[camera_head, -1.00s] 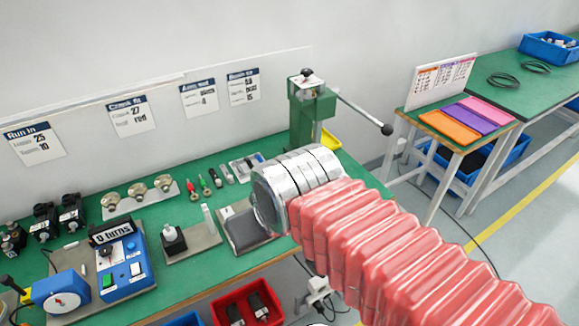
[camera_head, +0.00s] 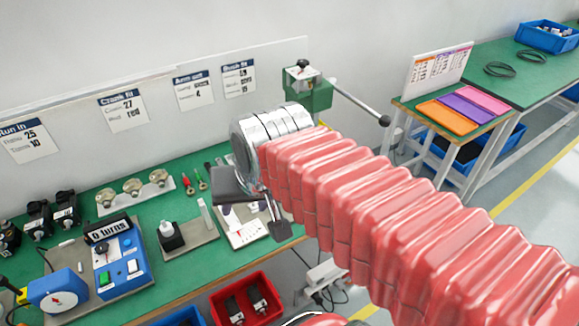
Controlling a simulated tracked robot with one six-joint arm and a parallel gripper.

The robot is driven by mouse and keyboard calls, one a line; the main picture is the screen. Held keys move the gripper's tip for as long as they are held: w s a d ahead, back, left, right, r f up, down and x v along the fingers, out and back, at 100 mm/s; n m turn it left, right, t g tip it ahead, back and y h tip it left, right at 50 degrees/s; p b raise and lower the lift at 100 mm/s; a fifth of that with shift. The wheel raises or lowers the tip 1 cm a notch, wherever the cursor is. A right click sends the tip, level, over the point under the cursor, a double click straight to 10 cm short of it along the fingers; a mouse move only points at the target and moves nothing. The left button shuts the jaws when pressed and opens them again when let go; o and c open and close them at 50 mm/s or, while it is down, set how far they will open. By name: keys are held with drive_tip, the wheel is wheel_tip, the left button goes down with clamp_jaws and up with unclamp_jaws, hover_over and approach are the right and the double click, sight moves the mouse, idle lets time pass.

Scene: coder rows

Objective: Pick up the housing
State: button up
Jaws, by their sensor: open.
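My gripper (camera_head: 258,207) is in the middle of the head view, beyond the red sleeve of my arm. Its two dark fingers are spread apart with nothing seen between them. It is above a grey plate with a white sheet (camera_head: 243,232) near the bench's front edge. I cannot tell for sure which part is the housing. A small black block with a pale top (camera_head: 171,237) stands on a grey fixture plate to the left of my gripper, apart from it. Several black units (camera_head: 66,212) stand at the far left of the bench.
The green bench (camera_head: 160,278) also holds a blue device marked "0 turns" (camera_head: 122,268), brass-coloured parts (camera_head: 133,187) and small tools. A green press (camera_head: 308,92) with a long lever stands behind my arm. A red bin (camera_head: 243,302) with dark parts is below the front edge.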

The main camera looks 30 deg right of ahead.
drive_tip(key=w+d+f+m, duration=0.3)
drive_tip(key=w+d+m, duration=0.9)
drive_tip(key=w+m, duration=0.45)
drive_tip(key=w+d+f+m, duration=0.4)
drive_tip(key=d+f+m, duration=0.1)
drive_tip(key=d+m, duration=0.3)
drive_tip(key=w+d+f+m, duration=0.4)
drive_tip(key=d+f+m, duration=0.2)
drive_tip(key=d+m, duration=0.2)
drive_tip(key=shift+d+g, duration=0.4)
drive_tip(key=shift+d, duration=0.4)
drive_tip(key=shift+f, duration=0.15)
drive_tip(key=shift+x, duration=4.2)
drive_tip(key=shift+d, duration=0.1)
drive_tip(key=shift+x, duration=2.6)
drive_tip(key=shift+d, duration=0.1)
